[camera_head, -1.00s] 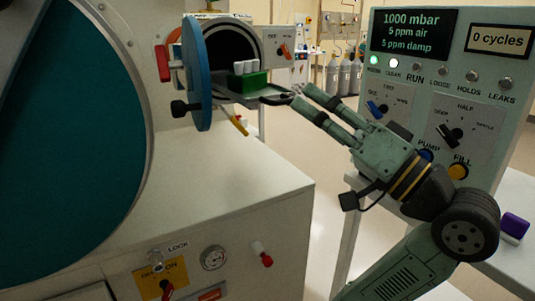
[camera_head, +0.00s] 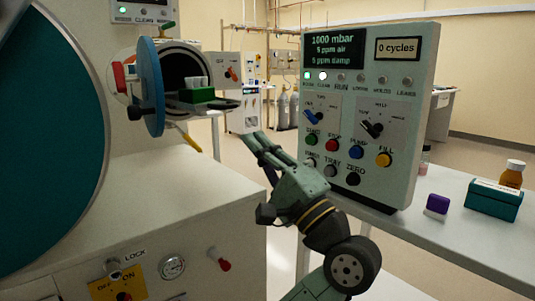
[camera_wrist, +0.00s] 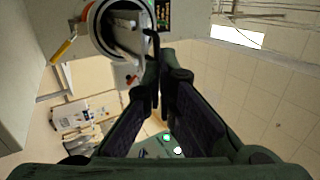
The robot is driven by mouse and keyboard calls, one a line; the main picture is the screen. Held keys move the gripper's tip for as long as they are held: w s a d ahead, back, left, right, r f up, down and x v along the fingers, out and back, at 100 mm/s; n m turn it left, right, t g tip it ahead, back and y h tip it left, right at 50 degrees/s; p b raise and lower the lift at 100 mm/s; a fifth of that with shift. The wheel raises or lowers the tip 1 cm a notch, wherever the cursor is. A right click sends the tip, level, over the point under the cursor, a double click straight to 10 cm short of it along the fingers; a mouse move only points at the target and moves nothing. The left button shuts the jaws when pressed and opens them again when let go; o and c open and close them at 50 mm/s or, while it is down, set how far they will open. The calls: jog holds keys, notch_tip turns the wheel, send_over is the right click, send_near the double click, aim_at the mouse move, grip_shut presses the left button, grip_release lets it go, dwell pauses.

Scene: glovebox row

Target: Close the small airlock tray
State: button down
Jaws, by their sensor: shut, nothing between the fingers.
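The small airlock (camera_head: 183,66) is a round dark opening in the head view, with its blue round door (camera_head: 150,88) swung open at its left. The thin dark tray (camera_head: 222,105) sticks out of the opening.
A control panel (camera_head: 365,110) with knobs and buttons stands on a bench (camera_head: 450,225) right of my arm. A large teal round door (camera_head: 45,150) and the white glovebox top (camera_head: 170,195) fill the left.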

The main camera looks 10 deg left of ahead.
aim_at(225, 108)
jog(key=p+x, duration=0.2)
jog(key=x, duration=0.6)
jog(key=shift+w+a, duration=0.1)
jog(key=shift+a, duration=0.05)
jog(key=w+a, duration=0.5)
jog(key=a, duration=0.2)
jog(key=w+a, duration=0.5)
jog(key=a, duration=0.1)
jog(key=w+a, duration=0.6)
jog(key=a, duration=0.1)
jog(key=shift+w+a, duration=0.15)
jog(key=shift+a, duration=0.25)
jog(key=shift+r, duration=0.15)
